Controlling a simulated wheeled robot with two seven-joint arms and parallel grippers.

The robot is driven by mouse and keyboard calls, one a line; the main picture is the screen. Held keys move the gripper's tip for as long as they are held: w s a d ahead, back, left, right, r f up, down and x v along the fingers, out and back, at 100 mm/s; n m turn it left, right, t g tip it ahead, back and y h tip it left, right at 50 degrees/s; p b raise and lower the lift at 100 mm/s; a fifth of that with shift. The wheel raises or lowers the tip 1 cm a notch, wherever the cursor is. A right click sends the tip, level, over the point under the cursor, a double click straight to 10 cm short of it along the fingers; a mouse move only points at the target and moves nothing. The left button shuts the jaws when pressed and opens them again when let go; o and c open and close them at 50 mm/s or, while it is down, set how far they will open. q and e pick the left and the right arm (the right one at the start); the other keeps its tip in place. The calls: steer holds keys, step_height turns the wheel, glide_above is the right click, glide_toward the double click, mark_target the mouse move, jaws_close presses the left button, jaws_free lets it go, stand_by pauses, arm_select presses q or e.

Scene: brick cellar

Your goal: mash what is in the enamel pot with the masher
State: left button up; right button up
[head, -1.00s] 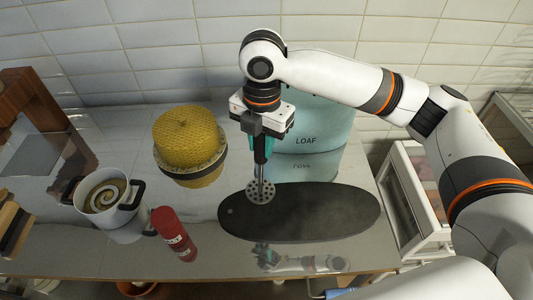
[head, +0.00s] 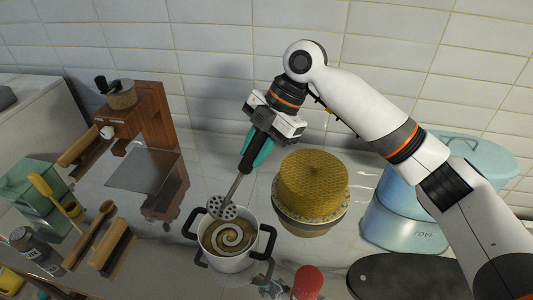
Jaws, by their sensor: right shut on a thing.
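The white enamel pot (head: 228,264) with black handles stands on the shiny counter, a little left of the picture's middle. It holds a yellowish-brown mass with a pale swirl (head: 232,236). My right gripper (head: 256,148) is shut on the masher's dark handle and holds it tilted. The masher's round perforated metal head (head: 222,208) is at the pot's far left rim, over the opening. I cannot tell whether it touches the contents. My left gripper is not in view.
A yellow woven dome (head: 313,185) stands right of the pot, with a red canister (head: 308,282) in front. A blue loaf bin (head: 400,215) and dark oval board (head: 405,278) are at right. A wooden grinder stand (head: 158,125), brushes and a green box (head: 30,185) are at left.

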steer(key=w+d+f+b, duration=0.2)
steer(key=d+f+b, duration=0.3)
steer(key=d+b, duration=0.15)
arm_select(q)
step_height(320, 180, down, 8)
steer(key=b, duration=0.2)
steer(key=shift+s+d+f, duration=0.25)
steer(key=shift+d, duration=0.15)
arm_select(e)
steer(key=a+x, duration=0.1)
steer(key=x, duration=1)
steer(key=shift+s+r, duration=0.15)
steer(key=shift+s, duration=0.05)
